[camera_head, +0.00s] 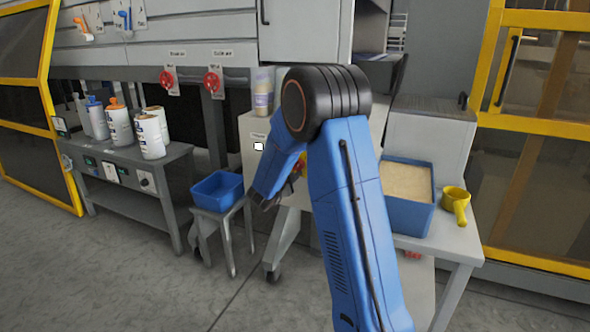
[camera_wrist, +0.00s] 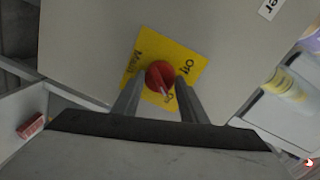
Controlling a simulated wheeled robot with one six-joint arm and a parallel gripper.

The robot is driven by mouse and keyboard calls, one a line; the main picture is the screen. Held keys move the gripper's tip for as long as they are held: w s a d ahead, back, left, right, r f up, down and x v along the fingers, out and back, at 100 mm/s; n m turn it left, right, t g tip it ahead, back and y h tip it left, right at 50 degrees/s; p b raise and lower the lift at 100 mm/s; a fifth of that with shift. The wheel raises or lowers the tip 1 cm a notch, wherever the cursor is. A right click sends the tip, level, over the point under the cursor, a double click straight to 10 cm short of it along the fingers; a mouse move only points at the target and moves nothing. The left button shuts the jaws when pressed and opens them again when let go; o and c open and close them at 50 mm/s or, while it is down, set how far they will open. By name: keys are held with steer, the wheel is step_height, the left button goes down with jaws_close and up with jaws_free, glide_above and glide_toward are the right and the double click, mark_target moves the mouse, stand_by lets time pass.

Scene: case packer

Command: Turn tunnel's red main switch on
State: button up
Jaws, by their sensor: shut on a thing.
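The red main switch (camera_wrist: 160,74) is a round red knob on a yellow square plate (camera_wrist: 188,62) with dark lettering, on a grey cabinet face. A pale pointer mark shows on the knob, toward the lower right in the wrist view. My gripper (camera_wrist: 161,85) has one finger on each side of the knob and is shut on it. In the head view my blue arm reaches down to the grey cabinet (camera_head: 250,130) with a small label, and hides most of the switch. A bit of the yellow plate (camera_head: 301,160) shows behind the arm.
Two other red switches, (camera_head: 168,78) and (camera_head: 212,82), hang on yellowless pale plates at upper left. A blue bin (camera_head: 216,190) on a stand is left of the arm. A blue tray (camera_head: 405,215) and yellow scoop (camera_head: 456,200) sit on the right table.

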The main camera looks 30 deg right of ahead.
steer(key=shift+s+f+m, duration=0.1)
steer(key=shift+m, duration=0.4)
steer(key=o, duration=1.1)
steer(key=shift+c, duration=0.2)
steer(key=shift+a, duration=0.1)
steer(key=v, duration=1.7)
steer(key=shift+s, duration=0.2)
